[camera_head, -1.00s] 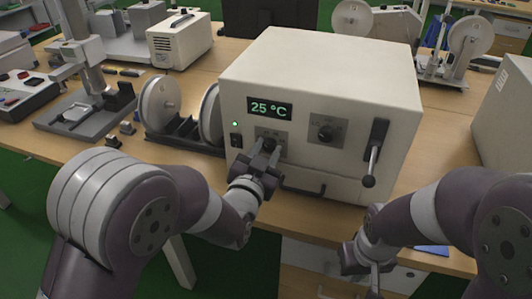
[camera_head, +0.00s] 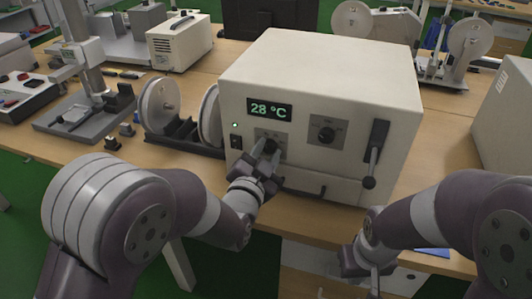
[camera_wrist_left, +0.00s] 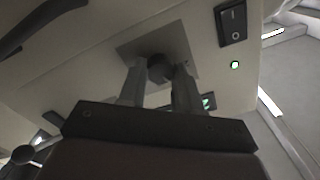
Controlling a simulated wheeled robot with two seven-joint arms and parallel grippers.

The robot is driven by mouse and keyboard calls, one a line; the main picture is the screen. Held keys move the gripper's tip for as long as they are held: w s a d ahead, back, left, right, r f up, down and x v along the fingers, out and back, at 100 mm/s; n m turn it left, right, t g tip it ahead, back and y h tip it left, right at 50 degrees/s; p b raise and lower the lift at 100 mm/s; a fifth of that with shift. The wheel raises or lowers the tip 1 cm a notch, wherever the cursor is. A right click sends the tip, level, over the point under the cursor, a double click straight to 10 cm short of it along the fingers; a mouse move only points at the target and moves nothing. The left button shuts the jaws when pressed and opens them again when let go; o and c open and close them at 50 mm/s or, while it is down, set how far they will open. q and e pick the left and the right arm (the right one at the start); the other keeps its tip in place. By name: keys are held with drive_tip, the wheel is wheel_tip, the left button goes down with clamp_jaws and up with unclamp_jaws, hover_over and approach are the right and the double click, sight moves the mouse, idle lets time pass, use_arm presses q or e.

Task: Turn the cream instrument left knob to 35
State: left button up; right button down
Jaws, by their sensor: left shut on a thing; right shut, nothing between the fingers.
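The cream instrument (camera_head: 318,85) stands on the wooden bench in the head view. Its display (camera_head: 270,108) reads 28 °C. The left knob (camera_head: 271,147) is under the display, partly hidden by my left gripper (camera_head: 264,158). In the left wrist view the dark left knob (camera_wrist_left: 161,68) sits between the two fingers of my left gripper (camera_wrist_left: 160,80), which is shut on it. My right gripper (camera_head: 375,284) is low at the front right, in front of the bench and away from the instrument; it is shut and empty.
A power switch (camera_wrist_left: 232,22) is close to the left knob. A reel stand (camera_head: 178,132) is at the instrument's left. A grey box (camera_head: 503,115) stands at the right.

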use_arm(q)
drive_tip(key=o, duration=1)
drive_tip(key=shift+o, duration=0.2)
drive_tip(key=shift+s, duration=0.15)
drive_tip(key=v, duration=1.2)
drive_tip(key=shift+s+p, duration=0.25)
drive_tip(key=shift+p, duration=0.2)
drive_tip(key=shift+a, duration=0.1)
